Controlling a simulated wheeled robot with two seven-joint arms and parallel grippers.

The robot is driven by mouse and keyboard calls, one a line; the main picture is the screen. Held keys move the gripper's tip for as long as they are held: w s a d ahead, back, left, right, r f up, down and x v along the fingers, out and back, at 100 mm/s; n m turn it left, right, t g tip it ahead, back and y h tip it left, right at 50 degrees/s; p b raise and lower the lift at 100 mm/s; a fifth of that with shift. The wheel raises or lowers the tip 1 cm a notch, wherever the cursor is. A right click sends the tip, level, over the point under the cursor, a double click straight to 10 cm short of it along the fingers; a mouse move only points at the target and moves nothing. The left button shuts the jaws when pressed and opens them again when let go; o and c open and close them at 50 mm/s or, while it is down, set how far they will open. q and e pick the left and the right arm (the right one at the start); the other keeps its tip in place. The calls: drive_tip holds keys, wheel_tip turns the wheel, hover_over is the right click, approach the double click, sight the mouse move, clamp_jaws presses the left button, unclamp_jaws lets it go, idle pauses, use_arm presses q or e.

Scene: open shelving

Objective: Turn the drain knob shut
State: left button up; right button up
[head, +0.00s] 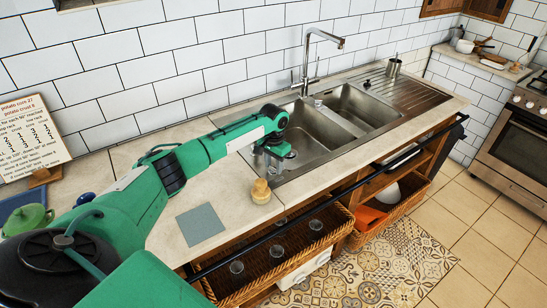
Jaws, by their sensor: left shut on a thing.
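The steel double-basin sink (303,144) is set in the pale counter. My left gripper (271,168) points down at the front left corner of the left basin. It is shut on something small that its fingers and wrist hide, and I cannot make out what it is. A small metal fitting (318,104) stands at the back rim between the basins, near the tall faucet (307,62). I cannot tell whether this fitting is the drain knob. My right gripper is not in view.
A small yellowish jar (261,191) stands on the counter close in front of my left gripper. A grey-blue square (200,224) lies nearby. A metal cup (393,68) stands behind the ribbed drainboard (408,94). A dark rail (330,192) runs along the counter's front, above wicker baskets (300,262).

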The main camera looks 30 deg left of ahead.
use_arm(q)
drive_tip(key=n+p, duration=0.2)
drive_tip(key=p, duration=0.1)
drive_tip(key=n+p, duration=0.6)
drive_tip(key=shift+d+r, duration=0.1)
drive_tip(key=shift+r, duration=0.15)
drive_tip(key=n+p, duration=0.3)
drive_tip(key=n, duration=0.1)
drive_tip(key=shift+f, duration=0.1)
drive_tip(key=shift+n+p, duration=0.95)
drive_tip(key=shift+n, duration=0.55)
drive_tip(key=shift+f, duration=0.1)
drive_tip(key=o, duration=0.9)
drive_tip(key=shift+o, duration=0.4)
